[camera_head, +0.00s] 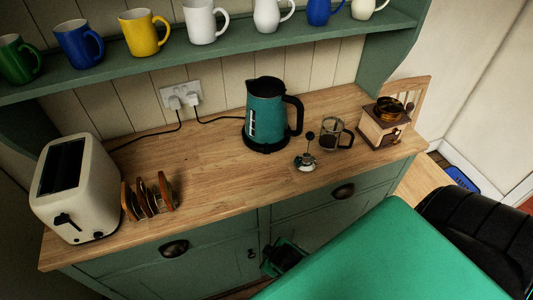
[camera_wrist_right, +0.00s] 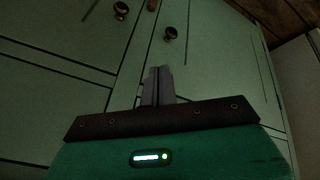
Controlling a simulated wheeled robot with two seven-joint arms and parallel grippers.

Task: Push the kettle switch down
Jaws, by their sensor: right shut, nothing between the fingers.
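The kettle (camera_head: 262,112), teal with a black lid, base and handle, stands upright on the wooden worktop near the back wall. Its handle points right, and a pale level window shows on its left side. I cannot make out its switch. My right gripper (camera_wrist_right: 158,85) shows in the right wrist view, shut and empty, in front of green cabinet doors. A dark green part of mine (camera_head: 284,257) shows low in front of the cabinet in the head view, below the worktop edge and well apart from the kettle. My left gripper is not in view.
A cream toaster (camera_head: 85,190) and a toast rack (camera_head: 148,197) stand at left. A cafetiere plunger (camera_head: 306,155), its glass jug (camera_head: 337,136) and a coffee grinder (camera_head: 383,125) stand right of the kettle. A mug shelf (camera_head: 230,43) overhangs. The worktop (camera_head: 215,165) between is clear.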

